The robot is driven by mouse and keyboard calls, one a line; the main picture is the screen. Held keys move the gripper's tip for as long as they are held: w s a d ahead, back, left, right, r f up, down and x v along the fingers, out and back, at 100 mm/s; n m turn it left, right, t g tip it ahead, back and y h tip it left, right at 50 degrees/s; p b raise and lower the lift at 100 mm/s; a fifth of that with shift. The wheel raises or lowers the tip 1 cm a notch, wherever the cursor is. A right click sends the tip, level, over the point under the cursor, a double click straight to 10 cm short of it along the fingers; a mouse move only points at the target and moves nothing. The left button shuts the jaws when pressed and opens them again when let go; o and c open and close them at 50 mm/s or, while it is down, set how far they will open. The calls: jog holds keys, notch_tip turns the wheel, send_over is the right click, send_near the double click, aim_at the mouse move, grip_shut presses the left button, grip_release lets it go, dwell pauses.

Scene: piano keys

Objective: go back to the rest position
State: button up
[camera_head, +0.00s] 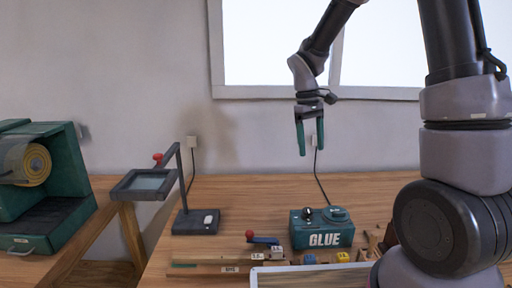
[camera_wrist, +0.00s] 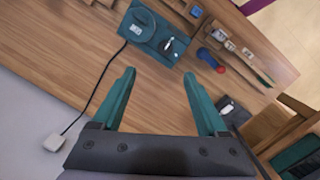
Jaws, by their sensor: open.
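My gripper (camera_head: 309,138) hangs from my arm in front of the wall, above the back of the wooden table (camera_head: 258,199). Its two green fingers point down and stand apart, with nothing between them. In the wrist view my gripper (camera_wrist: 158,88) is also open and empty, with the bare table top (camera_wrist: 155,105) showing between the fingers. The fingers are clear of everything on the table.
A green GLUE box (camera_head: 321,229) stands on the table below my gripper, its cable running to a wall socket. A dark stand with a raised tray (camera_head: 148,184) is left. Small blocks and a red-and-blue tool (camera_head: 262,239) lie near the front. A green machine (camera_head: 45,190) stands far left.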

jog(key=s+d+r+m+t+y, duration=0.1)
jog(key=s+d+r+m+t, duration=0.2)
jog(key=s+r, duration=0.5)
jog(key=s+d+r+m+t+y, duration=0.2)
jog(key=s+d+r+m+t, duration=0.1)
jog(key=s+r+m+t, duration=0.2)
jog(key=s+r+m, duration=0.2)
jog(key=s+r, duration=0.2)
jog(key=r, duration=0.1)
jog(key=shift+r, duration=0.2)
jog(key=shift+d, duration=0.1)
